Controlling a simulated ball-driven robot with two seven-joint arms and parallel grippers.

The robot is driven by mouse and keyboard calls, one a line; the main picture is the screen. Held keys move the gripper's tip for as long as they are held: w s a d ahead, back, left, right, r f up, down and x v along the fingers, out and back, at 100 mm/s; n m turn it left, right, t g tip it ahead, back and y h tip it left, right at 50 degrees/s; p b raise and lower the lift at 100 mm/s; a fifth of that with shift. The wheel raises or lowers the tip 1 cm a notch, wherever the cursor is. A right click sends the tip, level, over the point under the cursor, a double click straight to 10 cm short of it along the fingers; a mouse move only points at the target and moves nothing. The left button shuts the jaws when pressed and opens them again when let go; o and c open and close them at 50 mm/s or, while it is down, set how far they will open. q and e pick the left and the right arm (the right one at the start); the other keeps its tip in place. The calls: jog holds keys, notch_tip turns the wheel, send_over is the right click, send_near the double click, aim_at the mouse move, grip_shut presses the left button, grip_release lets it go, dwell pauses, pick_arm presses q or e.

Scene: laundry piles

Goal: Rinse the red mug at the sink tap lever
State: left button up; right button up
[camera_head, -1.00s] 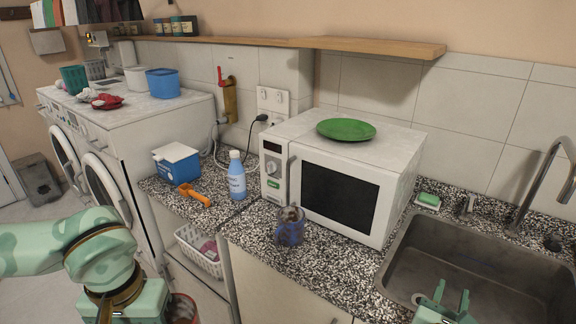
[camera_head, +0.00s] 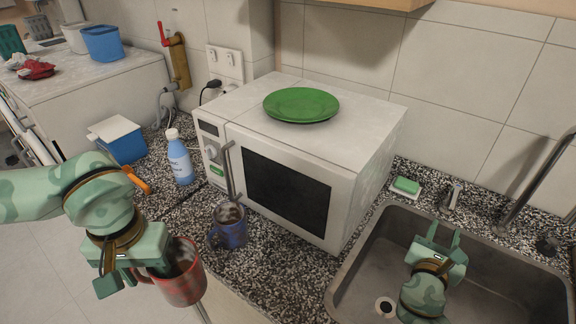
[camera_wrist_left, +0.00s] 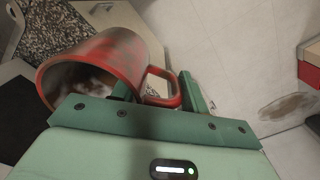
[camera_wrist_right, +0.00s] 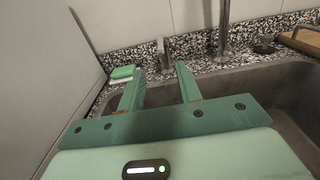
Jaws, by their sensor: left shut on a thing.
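The red mug (camera_head: 183,279) is at the front left in the head view, with a dark, stained inside. My left gripper (camera_head: 147,274) is shut on its handle; the left wrist view also shows the mug (camera_wrist_left: 112,62) tilted, its handle between the fingers (camera_wrist_left: 158,92). The steel sink (camera_head: 345,268) is at the right. The tap lever (camera_head: 451,197) stands on the counter behind the sink, left of the curved spout (camera_head: 535,182). My right gripper (camera_head: 437,236) is open and empty over the sink, its fingers towards the lever; the right wrist view shows the lever (camera_wrist_right: 163,55) beyond the fingers.
A blue mug (camera_head: 230,228) stands on the speckled counter before the white microwave (camera_head: 372,165), which bears a green plate (camera_head: 301,104). A blue bottle (camera_head: 179,160) and a blue-and-white box (camera_head: 122,141) stand left. A green sponge (camera_head: 405,186) lies by the lever.

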aim_at(451, 209)
jog(key=b+x, duration=0.1)
jog(key=x, duration=0.9)
jog(key=shift+w+d, duration=0.15)
jog(key=shift+w, duration=0.05)
grip_shut()
